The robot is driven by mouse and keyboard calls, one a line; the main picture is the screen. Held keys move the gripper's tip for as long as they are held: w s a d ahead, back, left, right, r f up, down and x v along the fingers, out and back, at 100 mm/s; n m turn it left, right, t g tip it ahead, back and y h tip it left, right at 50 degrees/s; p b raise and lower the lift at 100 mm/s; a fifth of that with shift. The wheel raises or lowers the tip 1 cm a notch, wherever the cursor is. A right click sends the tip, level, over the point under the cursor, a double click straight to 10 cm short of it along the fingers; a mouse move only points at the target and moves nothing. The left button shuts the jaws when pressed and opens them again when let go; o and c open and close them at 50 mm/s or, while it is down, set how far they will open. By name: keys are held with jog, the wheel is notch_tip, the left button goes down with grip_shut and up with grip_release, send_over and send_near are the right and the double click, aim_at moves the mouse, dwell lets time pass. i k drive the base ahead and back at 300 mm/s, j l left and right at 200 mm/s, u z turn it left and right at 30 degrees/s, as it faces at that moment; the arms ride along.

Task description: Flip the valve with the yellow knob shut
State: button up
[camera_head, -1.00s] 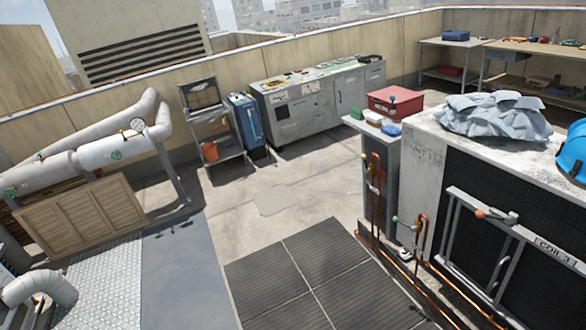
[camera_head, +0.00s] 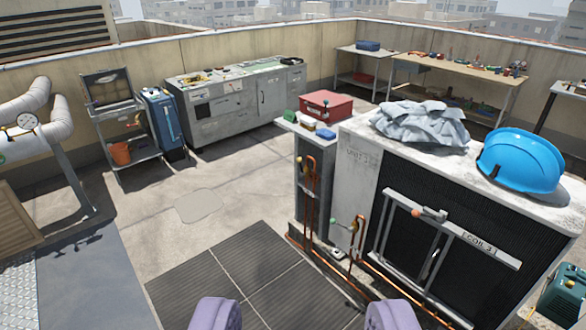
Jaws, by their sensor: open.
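My gripper (camera_head: 304,314) shows as two lilac fingers at the bottom edge, wide apart and empty. Copper pipes (camera_head: 309,190) run up the left side of the condenser unit (camera_head: 352,185), right of and beyond my gripper. A small valve (camera_head: 299,160) with a yellowish-tan end sits high on these pipes. A lower valve (camera_head: 334,222) shows a green end. Another valve (camera_head: 430,213) with an orange-red knob is on the grey frame at the unit's front. The knobs are small, so I cannot tell for certain which is yellow or how the handles stand.
A blue hard hat (camera_head: 521,160) and a crumpled grey sheet (camera_head: 418,122) lie on the unit. A red box (camera_head: 326,107) stands behind it. Dark floor mats (camera_head: 225,270) lie ahead of me. Open floor (camera_head: 165,228) stretches left toward a cart (camera_head: 121,150) and grey cabinets (camera_head: 238,100).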

aim_at(299, 159)
jog(key=i+j+u, duration=0.1)
jog(key=i, duration=3.5)
